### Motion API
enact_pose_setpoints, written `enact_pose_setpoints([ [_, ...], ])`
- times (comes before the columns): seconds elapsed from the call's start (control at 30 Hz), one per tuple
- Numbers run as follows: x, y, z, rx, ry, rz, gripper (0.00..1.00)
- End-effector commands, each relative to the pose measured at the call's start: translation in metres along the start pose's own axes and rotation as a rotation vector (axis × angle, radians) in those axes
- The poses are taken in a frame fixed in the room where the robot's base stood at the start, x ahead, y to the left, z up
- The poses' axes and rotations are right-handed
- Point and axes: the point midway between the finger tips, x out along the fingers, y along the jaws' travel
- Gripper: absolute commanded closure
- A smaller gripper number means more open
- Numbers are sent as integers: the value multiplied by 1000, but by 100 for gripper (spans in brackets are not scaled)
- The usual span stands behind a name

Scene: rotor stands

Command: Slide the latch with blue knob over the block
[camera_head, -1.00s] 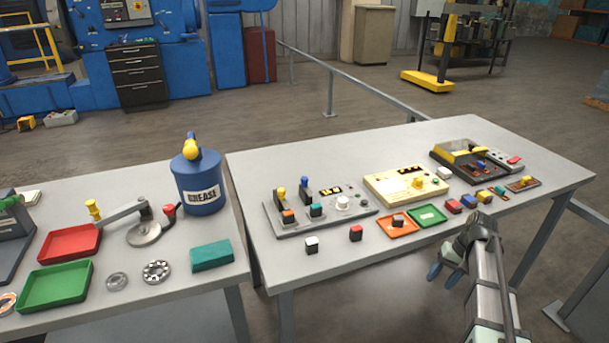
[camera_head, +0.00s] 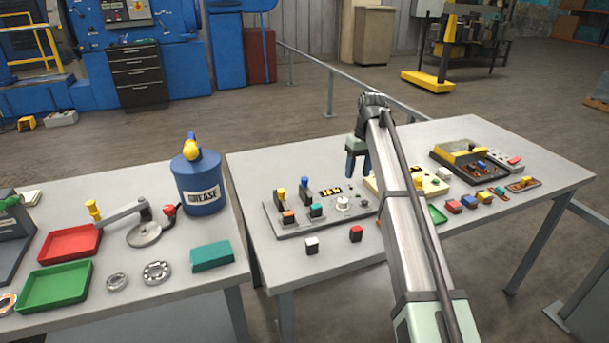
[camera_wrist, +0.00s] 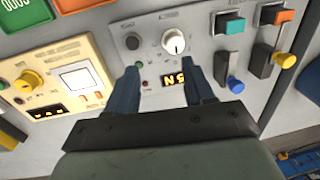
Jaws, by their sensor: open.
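The latch with the blue knob (camera_head: 304,182) stands on the left part of a grey panel (camera_head: 290,232), behind a teal block (camera_head: 316,210). The wrist view shows the blue knob (camera_wrist: 235,85) apart from the teal block (camera_wrist: 228,22), with a dark latch between. A second latch with a yellow knob (camera_head: 280,191) is on its left in the head view, behind an orange block (camera_head: 288,216). My gripper (camera_head: 358,172) is open and empty above the panel's right end. In the wrist view my gripper (camera_wrist: 160,85) spans the display area, beside the blue knob.
The panel also has a white dial (camera_head: 343,202) and a lit display (camera_wrist: 173,80). A cream panel (camera_wrist: 60,85) is beside it. A white block (camera_head: 312,246) and a red block (camera_head: 356,233) are on the front of the table (camera_head: 330,270). My arm hides part of the table's middle.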

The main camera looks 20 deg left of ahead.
Motion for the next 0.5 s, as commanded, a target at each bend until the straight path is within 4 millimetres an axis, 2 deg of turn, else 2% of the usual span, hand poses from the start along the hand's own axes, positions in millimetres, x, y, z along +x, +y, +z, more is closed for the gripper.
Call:
enact_pose_setpoints([
  [0.03,-14,-22,-24,-46,-1,17,48],
  [0.2,-48,-88,-68,-169,-5,64,48],
  [0.33,-66,-124,-87,-232,-6,90,48],
  [0.5,-75,-146,-97,-269,-7,106,48],
])
